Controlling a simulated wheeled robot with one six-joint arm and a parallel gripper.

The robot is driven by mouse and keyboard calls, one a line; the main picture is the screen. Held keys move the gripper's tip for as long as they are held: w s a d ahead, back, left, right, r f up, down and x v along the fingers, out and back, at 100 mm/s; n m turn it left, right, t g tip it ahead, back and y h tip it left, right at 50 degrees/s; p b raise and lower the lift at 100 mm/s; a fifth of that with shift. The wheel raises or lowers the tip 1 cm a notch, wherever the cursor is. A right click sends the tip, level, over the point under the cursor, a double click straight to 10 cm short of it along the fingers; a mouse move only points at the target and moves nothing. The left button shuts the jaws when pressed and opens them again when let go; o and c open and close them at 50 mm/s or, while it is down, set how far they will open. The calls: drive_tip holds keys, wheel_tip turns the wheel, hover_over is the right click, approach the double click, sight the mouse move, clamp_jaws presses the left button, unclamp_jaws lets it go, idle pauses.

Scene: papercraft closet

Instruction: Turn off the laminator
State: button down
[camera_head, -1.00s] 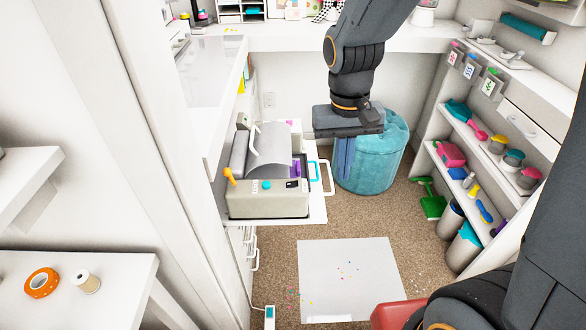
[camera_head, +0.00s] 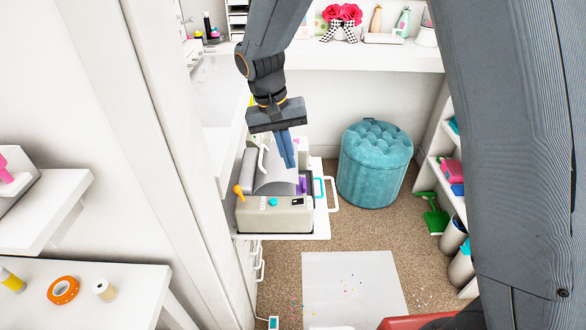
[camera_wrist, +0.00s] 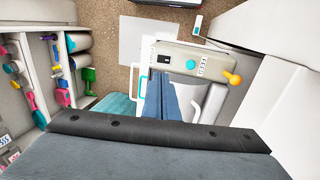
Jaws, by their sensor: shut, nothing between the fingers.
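The laminator (camera_head: 262,218) is a beige machine on a pulled-out white shelf at left centre in the head view. It also shows at the top of the wrist view (camera_wrist: 210,75). Its top has an orange lever (camera_head: 239,190) at the left, a round cyan button (camera_head: 272,202) in the middle and a small black switch (camera_head: 298,202) at the right. In the wrist view the black switch (camera_wrist: 163,58) lies just beyond my fingertips. My gripper (camera_head: 290,165) is shut and empty, pointing down over the back of the laminator, hiding part of it. Contact cannot be told.
The white shelf (camera_head: 322,228) has a white handle at its right. A teal pouf (camera_head: 376,170) stands right of it. A wall and a white counter (camera_head: 370,57) are behind. Shelves with craft items line the right. Carpet in front holds a white sheet (camera_head: 350,275).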

sight(302, 200)
drive_tip(key=p+x, duration=0.3)
drive_tip(key=x, duration=0.9)
drive_tip(key=shift+f, duration=0.3)
drive_tip(key=shift+d, duration=0.2)
